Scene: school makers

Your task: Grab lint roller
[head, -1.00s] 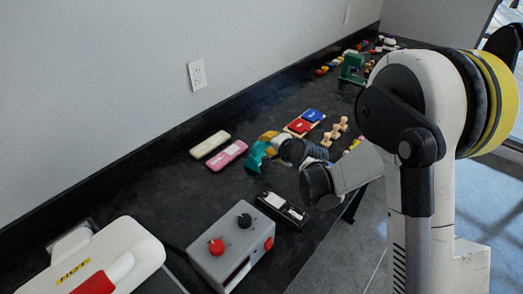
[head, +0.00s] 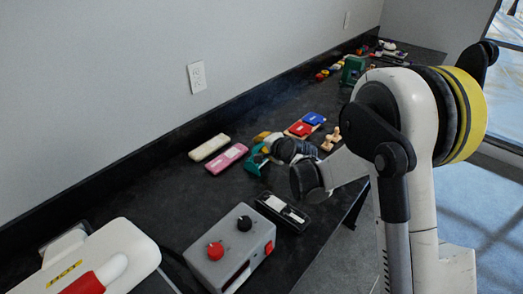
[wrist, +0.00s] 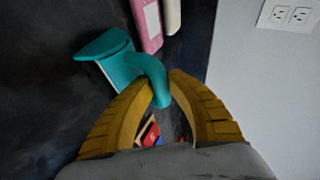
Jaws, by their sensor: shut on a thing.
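The lint roller is the teal piece (wrist: 150,70) with a curved handle and a wider teal end with a pale face, seen in the wrist view. My gripper (wrist: 161,84) has yellow ribbed fingers shut on its curved handle, one on each side. In the head view the teal lint roller (head: 255,160) shows at the end of my arm, partly hidden by my gripper (head: 262,138). Whether it touches the counter is unclear.
The dark counter (head: 130,200) runs along the wall. A pink block (head: 227,157) and a cream block (head: 209,147) lie left of the roller. Red and blue blocks (head: 300,129) sit behind. A grey box with knobs (head: 228,250) and a black tray (head: 283,212) stand nearer.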

